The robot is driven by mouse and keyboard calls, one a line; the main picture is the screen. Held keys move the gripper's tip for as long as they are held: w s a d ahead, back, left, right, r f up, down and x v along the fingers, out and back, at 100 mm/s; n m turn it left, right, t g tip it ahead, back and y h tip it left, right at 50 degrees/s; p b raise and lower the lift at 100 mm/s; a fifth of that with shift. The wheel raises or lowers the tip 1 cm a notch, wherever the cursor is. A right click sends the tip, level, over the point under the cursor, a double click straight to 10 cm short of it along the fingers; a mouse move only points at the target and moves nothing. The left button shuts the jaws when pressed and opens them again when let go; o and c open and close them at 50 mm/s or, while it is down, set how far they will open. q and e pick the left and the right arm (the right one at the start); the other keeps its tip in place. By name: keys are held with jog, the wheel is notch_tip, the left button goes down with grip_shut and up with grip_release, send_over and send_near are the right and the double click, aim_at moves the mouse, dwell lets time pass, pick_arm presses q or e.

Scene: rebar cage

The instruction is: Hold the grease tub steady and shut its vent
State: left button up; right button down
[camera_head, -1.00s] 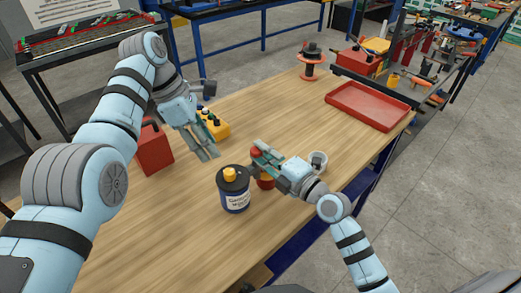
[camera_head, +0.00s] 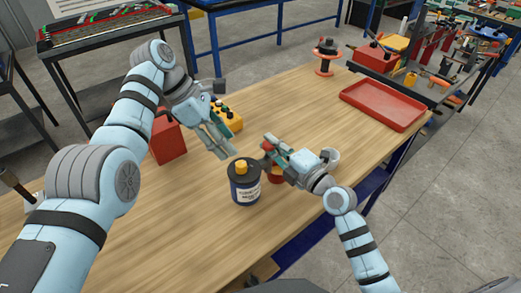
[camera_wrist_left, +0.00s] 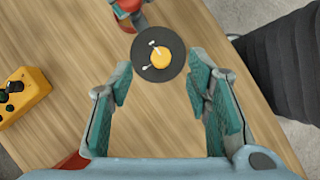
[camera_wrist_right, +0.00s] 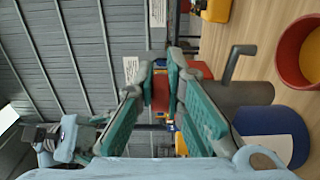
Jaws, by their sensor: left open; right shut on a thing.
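The grease tub (camera_head: 245,190) stands upright on the bench, dark blue with a white label and a dark lid. A yellow vent cap (camera_head: 241,168) sits on its lid; in the left wrist view, the cap (camera_wrist_left: 160,57) shows small white prongs. My left gripper (camera_head: 229,150) is open and empty, just behind and left of the lid, its fingers not around the tub. In its wrist view, the round lid (camera_wrist_left: 157,74) lies beyond the fingertips. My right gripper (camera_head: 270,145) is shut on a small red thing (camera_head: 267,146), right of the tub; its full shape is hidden.
An orange-red cup (camera_head: 277,174) stands close right of the tub, partly under my right gripper. A red box (camera_head: 165,140) and a yellow control box (camera_head: 229,120) stand behind left. A red tray (camera_head: 383,106) and a spool (camera_head: 326,57) are further back. The middle of the bench is clear.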

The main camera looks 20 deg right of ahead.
pick_arm(q)
jog(key=f+h, duration=0.4)
jog(key=a+f+n+h, duration=0.1)
jog(key=h, duration=0.1)
jog(key=shift+a+f, duration=0.1)
jog(key=shift+f, duration=0.3)
jog(key=n+t+h, duration=0.3)
jog(key=h, duration=0.3)
send_near(240, 163)
jog(key=d, duration=1)
jog(key=shift+w+f, duration=0.3)
jog(key=shift+c, duration=0.4)
grip_shut()
